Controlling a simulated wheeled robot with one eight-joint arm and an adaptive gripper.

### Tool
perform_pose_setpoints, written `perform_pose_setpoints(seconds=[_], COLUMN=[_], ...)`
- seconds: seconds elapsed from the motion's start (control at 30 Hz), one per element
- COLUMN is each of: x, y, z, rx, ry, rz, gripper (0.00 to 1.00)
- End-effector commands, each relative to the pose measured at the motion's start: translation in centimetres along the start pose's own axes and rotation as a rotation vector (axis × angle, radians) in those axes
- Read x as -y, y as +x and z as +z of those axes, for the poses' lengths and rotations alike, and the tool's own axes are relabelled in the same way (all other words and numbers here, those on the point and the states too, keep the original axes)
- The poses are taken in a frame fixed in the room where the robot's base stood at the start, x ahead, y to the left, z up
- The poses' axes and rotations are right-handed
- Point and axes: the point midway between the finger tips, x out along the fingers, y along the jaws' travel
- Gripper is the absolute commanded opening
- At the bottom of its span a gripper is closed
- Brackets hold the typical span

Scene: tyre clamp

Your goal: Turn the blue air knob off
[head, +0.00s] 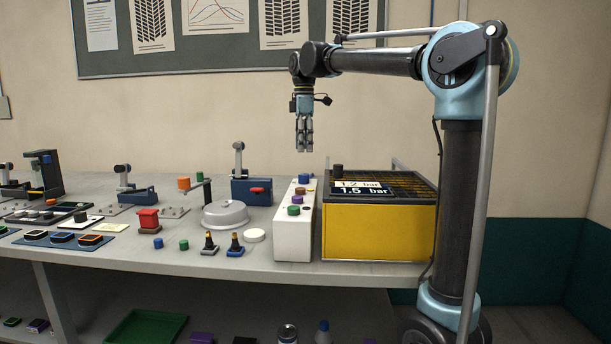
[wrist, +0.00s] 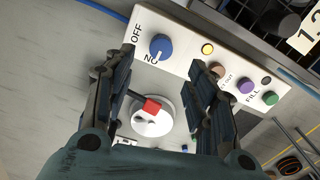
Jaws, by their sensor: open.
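The blue air knob (wrist: 160,47) sits at one end of a white control panel (wrist: 185,40), with OFF and ON lettering beside it. A pale mark on the knob seems to face the ON lettering. In the head view the knob (head: 304,178) is at the far end of the white box (head: 293,235). My gripper (head: 304,150) hangs pointing down above the knob, clear of it. In the wrist view my gripper (wrist: 160,72) shows its two fingers wide apart, empty, with the knob between and beyond their tips.
A lit yellow lamp (wrist: 207,48), a purple knob (wrist: 246,87) and a green knob (wrist: 270,98) share the panel. A yellow box (head: 378,232) with a dark grated top stands right of it. A grey round housing (head: 225,214) and a blue clamp (head: 252,191) stand to the left.

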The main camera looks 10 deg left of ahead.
Motion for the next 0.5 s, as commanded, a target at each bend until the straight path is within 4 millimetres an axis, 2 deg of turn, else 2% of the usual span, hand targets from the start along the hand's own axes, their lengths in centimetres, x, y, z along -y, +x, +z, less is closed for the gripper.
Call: perform_pose_setpoints(seconds=[0.3,0.5], x=[0.0,0.0], y=[5.5,8.4], z=[-0.1,-0.1], rx=[0.000,0.000], ry=[-0.001,-0.001], rz=[0.000,0.000], gripper=[0.51,0.51])
